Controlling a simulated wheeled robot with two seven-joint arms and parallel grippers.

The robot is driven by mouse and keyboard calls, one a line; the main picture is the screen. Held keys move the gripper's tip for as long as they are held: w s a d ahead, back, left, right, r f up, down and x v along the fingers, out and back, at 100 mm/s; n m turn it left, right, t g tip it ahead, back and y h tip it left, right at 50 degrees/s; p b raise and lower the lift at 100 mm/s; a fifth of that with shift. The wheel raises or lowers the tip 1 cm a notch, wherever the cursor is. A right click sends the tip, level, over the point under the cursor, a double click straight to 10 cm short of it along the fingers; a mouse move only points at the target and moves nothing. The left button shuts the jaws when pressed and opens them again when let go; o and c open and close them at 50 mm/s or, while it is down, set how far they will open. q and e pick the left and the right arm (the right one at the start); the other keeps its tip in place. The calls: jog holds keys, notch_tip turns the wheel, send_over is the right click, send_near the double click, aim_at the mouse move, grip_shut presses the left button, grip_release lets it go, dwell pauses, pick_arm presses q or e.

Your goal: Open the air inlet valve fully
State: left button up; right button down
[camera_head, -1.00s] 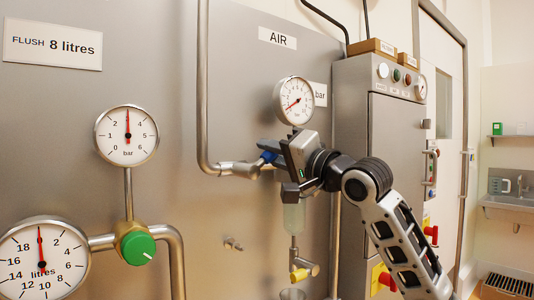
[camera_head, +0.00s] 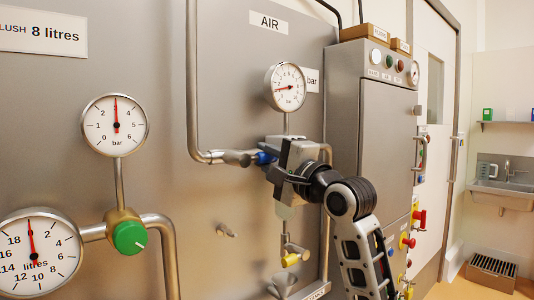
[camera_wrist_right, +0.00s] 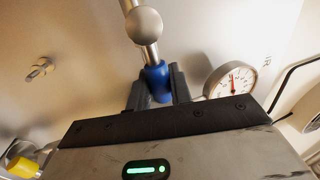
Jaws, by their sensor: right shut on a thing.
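The air inlet valve shows as a blue handle (camera_head: 264,158) on the steel pipe below the AIR label. My right gripper (camera_head: 270,164) is at the valve, shut on the blue handle. In the right wrist view the handle (camera_wrist_right: 157,80) sits between the two dark fingers, with a steel ball-shaped fitting and pipe beyond it. The gripper body hides much of the valve in the head view. The air gauge (camera_head: 285,86) is above the valve, its red needle pointing left at a low reading. My left gripper is not in view.
A green knob (camera_head: 129,237) and two more gauges (camera_head: 115,125) are at the left. Below my gripper are a yellow-handled tap (camera_head: 291,260) and a funnel-like cup. A grey control cabinet (camera_head: 345,110) stands close on the right of my arm.

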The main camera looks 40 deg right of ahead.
dwell(0.4)
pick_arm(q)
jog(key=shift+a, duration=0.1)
pick_arm(e)
jog(key=c, duration=1.3)
grip_release()
jog(key=shift+s, duration=0.1)
jog(key=shift+s+f, duration=0.15)
jog(key=shift+s, duration=0.15)
pick_arm(q)
jog(key=b, duration=0.2)
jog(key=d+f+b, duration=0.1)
jog(key=b, duration=0.2)
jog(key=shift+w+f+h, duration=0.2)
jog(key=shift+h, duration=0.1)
pick_arm(e)
jog(key=v, duration=1.5)
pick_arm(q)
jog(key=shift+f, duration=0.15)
